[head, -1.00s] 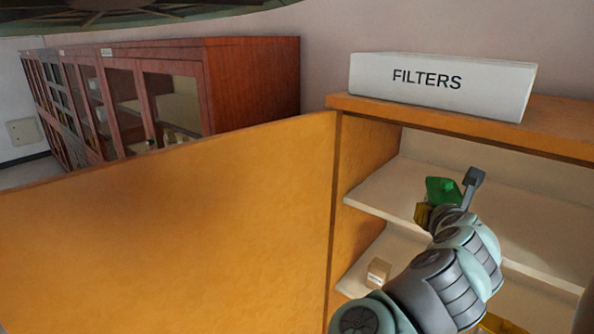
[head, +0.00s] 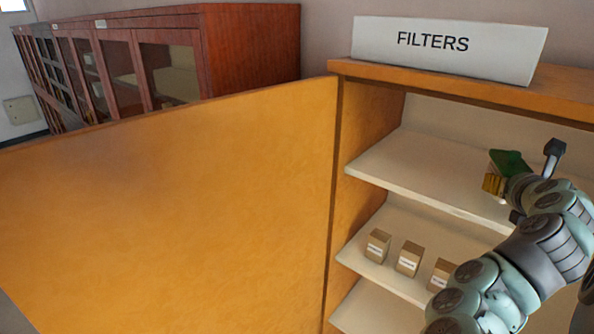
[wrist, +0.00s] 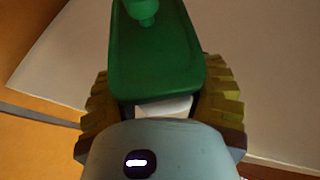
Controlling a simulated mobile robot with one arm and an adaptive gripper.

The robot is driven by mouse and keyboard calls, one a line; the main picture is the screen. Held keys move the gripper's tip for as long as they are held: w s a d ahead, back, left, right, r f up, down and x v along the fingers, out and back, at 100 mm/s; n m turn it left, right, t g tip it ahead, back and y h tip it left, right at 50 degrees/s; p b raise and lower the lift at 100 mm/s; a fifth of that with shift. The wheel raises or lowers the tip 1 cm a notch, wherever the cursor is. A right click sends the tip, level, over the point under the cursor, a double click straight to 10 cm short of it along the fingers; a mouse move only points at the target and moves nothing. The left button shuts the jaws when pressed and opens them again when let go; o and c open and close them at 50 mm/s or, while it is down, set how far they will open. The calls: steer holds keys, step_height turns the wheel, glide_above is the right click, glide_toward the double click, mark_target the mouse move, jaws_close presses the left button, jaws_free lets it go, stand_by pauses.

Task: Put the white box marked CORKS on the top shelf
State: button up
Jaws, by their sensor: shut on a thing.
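My gripper (head: 493,184) is in front of the cabinet's upper inside shelf (head: 420,170), at the right of the head view. Its yellow ridged fingers are shut on a green object (head: 510,162) with a small round knob. In the wrist view this green object (wrist: 158,55) lies between the fingers, with a small pale patch below it that I cannot identify. I see no white box with the word CORKS. A white box marked FILTERS (head: 450,50) stands on top of the cabinet (head: 440,82).
Small brown boxes with white labels, one of them here (head: 409,258), stand on the lower shelf (head: 350,257). The open orange door (head: 170,200) fills the left. The left part of the upper shelf is bare. A red-brown glazed cabinet (head: 250,55) stands behind.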

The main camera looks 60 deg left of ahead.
steer(key=shift+f+b, duration=1.7)
steer(key=shift+f, duration=0.15)
steer(key=shift+r, duration=0.2)
steer(key=shift+f, duration=0.15)
steer(key=o, duration=1.3)
steer(key=shift+d, duration=0.1)
